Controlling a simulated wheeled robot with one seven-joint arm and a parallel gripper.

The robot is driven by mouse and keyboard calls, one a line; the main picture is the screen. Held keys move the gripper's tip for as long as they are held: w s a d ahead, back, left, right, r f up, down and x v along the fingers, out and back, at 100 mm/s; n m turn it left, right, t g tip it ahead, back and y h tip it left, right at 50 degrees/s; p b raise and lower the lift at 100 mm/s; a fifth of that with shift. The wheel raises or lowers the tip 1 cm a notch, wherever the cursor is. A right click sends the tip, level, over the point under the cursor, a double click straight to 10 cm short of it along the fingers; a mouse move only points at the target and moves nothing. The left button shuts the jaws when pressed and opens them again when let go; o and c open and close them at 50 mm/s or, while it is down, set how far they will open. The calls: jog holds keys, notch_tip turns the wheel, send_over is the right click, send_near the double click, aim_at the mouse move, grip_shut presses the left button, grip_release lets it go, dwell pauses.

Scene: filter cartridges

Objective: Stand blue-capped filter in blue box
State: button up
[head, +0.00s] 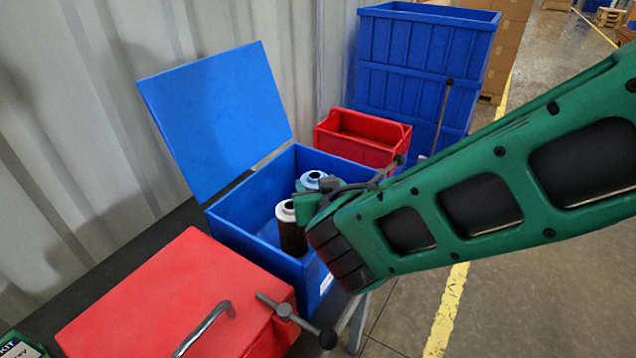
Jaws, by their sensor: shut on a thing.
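The blue box (232,222) stands on a dark bench with its blue lid (215,115) raised at the back. A filter with a pale blue cap (314,177) shows over the right part of the box. My gripper (318,188) is shut on this filter; my fingers and wrist hide most of its body. I cannot tell whether its bottom touches the box floor. A second filter, brown with a white cap (287,211), stands upright inside the box, just left of and nearer than the blue-capped one.
A closed red box (170,295) with a handle and a latch lever (285,310) sits in front. A red open bin (362,137) and tall blue crates (425,45) stand behind. The left part of the blue box's inside looks free. A corrugated wall rises at left.

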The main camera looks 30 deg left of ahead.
jog(key=shift+s+f, duration=0.1)
jog(key=shift+f, duration=0.4)
jog(key=o, duration=1.4)
jog(key=shift+d+f, duration=0.1)
jog(key=shift+f, duration=0.1)
jog(key=shift+r, duration=0.2)
jog(key=r+v, duration=0.1)
jog(key=v, duration=1.1)
jog(key=shift+r, duration=0.15)
